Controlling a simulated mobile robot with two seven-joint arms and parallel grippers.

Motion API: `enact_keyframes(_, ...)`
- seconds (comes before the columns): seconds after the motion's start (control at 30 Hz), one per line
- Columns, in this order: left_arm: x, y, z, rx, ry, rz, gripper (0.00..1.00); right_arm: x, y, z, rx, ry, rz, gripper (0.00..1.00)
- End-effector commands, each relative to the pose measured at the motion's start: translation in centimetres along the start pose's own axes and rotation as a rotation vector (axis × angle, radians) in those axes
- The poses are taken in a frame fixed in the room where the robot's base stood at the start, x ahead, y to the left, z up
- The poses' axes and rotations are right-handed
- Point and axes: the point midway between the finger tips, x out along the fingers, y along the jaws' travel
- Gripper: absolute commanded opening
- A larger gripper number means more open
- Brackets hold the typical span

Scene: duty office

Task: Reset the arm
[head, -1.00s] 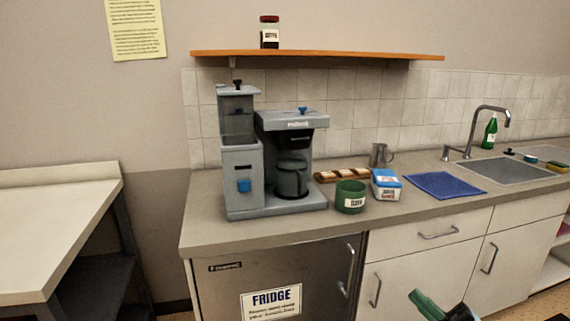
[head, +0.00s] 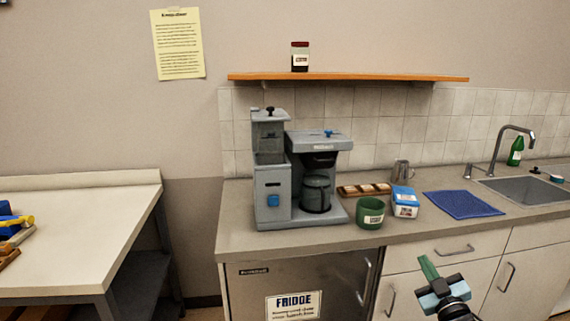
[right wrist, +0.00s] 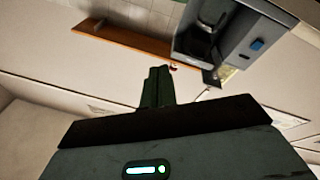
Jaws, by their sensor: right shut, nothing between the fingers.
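My right gripper (head: 429,268) shows at the lower right of the head view, in front of the drawers and below the counter edge. Its green fingers are together and hold nothing. In the right wrist view its shut fingers (right wrist: 158,86) point up the picture, with part of the coffee machine (right wrist: 232,40) and the orange shelf (right wrist: 125,45) beyond them. My left gripper is not in view.
A side table (head: 80,225) at left holds tools. The fridge (head: 290,285) is closed.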

Motion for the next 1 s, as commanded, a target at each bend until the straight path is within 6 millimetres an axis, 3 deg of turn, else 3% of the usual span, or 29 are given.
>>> enact_keyframes(0.2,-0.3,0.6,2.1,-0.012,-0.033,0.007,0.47,-0.7,-0.3,5.2,0.082,-0.279,-0.005,0.00)
enact_keyframes(0.47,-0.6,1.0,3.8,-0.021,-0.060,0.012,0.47,-3.0,-1.6,9.6,0.155,-0.524,-0.027,0.00)
enact_keyframes(0.77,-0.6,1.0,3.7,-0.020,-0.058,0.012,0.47,-11.5,-9.2,12.4,0.194,-0.592,-0.126,0.00)
enact_keyframes(0.87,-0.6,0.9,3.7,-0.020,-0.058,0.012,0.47,-15.6,-12.1,13.1,0.217,-0.628,-0.167,0.00)
enact_keyframes(1.0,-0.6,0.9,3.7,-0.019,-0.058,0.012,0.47,-22.8,-16.6,13.6,0.263,-0.691,-0.229,0.00)
